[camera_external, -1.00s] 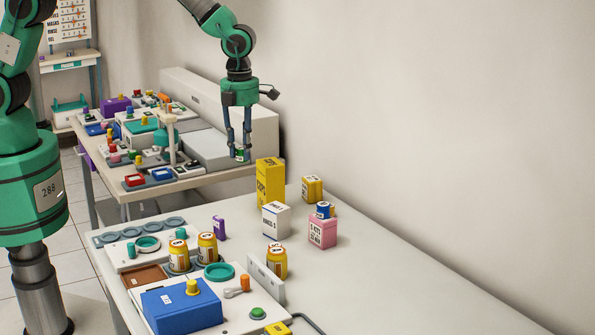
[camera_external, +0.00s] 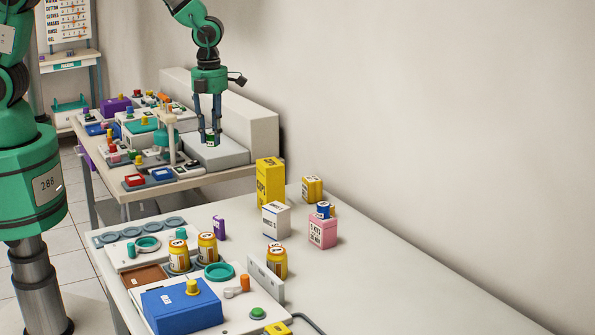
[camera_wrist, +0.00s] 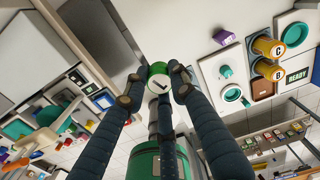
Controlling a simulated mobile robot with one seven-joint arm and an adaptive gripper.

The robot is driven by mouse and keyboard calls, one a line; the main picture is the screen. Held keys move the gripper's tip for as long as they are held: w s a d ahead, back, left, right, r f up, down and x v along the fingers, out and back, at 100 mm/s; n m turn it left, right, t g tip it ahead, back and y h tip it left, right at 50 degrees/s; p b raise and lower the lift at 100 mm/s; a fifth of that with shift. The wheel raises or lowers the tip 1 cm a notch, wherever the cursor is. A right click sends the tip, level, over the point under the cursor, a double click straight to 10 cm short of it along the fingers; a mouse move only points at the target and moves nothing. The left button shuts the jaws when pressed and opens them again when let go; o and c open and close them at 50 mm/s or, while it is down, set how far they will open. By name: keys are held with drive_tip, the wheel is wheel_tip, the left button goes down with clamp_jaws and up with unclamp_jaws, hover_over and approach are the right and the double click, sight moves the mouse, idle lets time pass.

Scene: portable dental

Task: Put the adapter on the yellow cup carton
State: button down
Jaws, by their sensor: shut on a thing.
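The tall yellow cup carton (camera_external: 270,184) stands upright on the near table, by its far edge. My gripper (camera_external: 210,136) is shut on a small green piece with a white marked face, which I take to be the adapter (camera_external: 211,141). It holds the piece over the pale box on the far table, left of the carton; I cannot tell whether the piece touches the box. The yellow cup carton is not clear in the wrist view.
A white carton (camera_external: 276,220), a pink carton (camera_external: 322,233) with a blue piece (camera_external: 323,209) on top, and a small yellow carton (camera_external: 312,187) stand near the cup carton. Amber jars and a blue box (camera_external: 181,306) fill the front left. The near table's right side is clear.

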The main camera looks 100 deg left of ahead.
drive_tip(key=shift+w, duration=0.1)
hover_over(270, 162)
drive_tip(key=shift+f, duration=0.75)
idle(0.4)
drive_tip(key=shift+f+b, duration=0.3)
drive_tip(key=shift+f, duration=1.45)
drive_tip(key=shift+f, duration=0.15)
drive_tip(key=c, duration=1.4)
unclamp_jaws()
drive_tip(key=shift+c, duration=0.2)
